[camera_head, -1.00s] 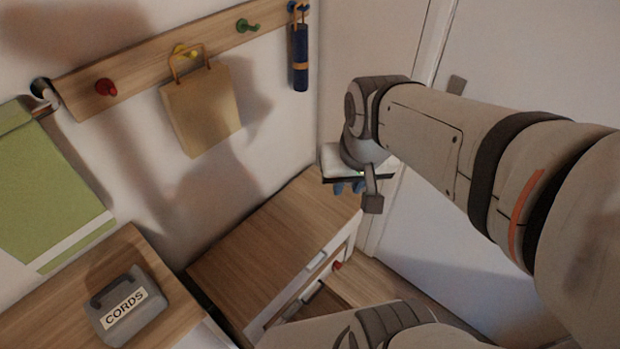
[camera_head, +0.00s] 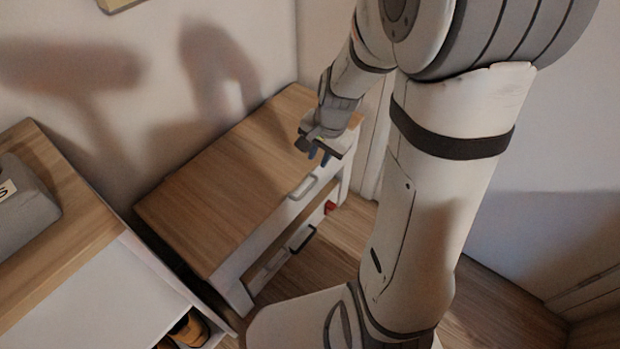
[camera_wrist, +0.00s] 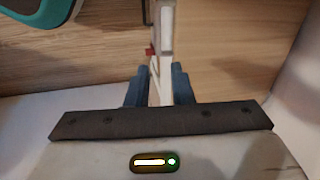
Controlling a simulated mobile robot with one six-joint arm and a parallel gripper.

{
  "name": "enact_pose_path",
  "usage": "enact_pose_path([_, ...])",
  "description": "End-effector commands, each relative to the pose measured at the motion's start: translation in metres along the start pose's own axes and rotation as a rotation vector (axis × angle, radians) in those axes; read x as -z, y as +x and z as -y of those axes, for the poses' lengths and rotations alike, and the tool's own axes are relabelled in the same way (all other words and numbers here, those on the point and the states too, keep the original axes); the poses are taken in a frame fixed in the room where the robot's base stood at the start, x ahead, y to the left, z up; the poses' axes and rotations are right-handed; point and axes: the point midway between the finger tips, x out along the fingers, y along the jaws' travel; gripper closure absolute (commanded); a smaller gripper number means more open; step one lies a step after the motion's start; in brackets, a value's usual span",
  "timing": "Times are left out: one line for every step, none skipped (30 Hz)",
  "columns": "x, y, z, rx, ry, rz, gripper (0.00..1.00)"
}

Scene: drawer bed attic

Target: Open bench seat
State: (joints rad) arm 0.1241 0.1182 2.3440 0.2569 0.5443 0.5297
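The bench has a wooden seat top (camera_head: 220,180) and a white front, standing against the wall. A light handle (camera_head: 303,187) sits at the seat's front edge. My gripper (camera_head: 319,157) is near the right end of the seat, blue fingers pointing down, to the upper right of the handle and apart from it. In the wrist view the fingers (camera_wrist: 160,72) are parted, with a white edge of the bench (camera_wrist: 166,45) showing between and beyond them. Whether they touch it is not clear. The seat looks closed.
Below the seat, a drawer with a dark handle (camera_head: 302,238) and a small red object (camera_head: 330,208) show. A second wooden-topped unit (camera_head: 70,215) with a grey box (camera_head: 25,210) stands at left. A teal-rimmed dark object (camera_wrist: 45,10) shows in the wrist view. Floor is clear at lower right.

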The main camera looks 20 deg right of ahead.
Motion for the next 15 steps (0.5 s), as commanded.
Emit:
enact_pose_path([0.003,0.024,-0.004,-0.002,0.026,0.003,0.79])
enact_pose_path([0.004,0.029,-0.004,-0.001,0.037,0.003,0.79])
enact_pose_path([0.005,0.035,-0.005,-0.002,0.050,0.004,0.79])
enact_pose_path([0.006,0.038,-0.005,-0.002,0.058,0.005,0.79])
enact_pose_path([0.007,0.041,-0.005,-0.002,0.065,0.005,0.79])
enact_pose_path([0.007,0.044,-0.005,-0.003,0.071,0.006,0.79])
enact_pose_path([0.007,0.046,-0.006,-0.003,0.074,0.006,0.79])
enact_pose_path([0.008,0.049,-0.006,-0.003,0.076,0.006,0.79])
enact_pose_path([0.008,0.053,-0.006,-0.003,0.077,0.006,0.79])
enact_pose_path([0.008,0.057,-0.006,-0.004,0.078,0.006,0.79])
enact_pose_path([0.008,0.062,-0.006,-0.004,0.078,0.007,0.79])
enact_pose_path([0.007,0.068,-0.006,-0.004,0.077,0.007,0.79])
enact_pose_path([0.007,0.073,-0.006,-0.004,0.077,0.008,0.79])
enact_pose_path([0.007,0.079,-0.006,-0.004,0.077,0.008,0.79])
enact_pose_path([0.007,0.086,-0.006,-0.004,0.077,0.007,0.79])
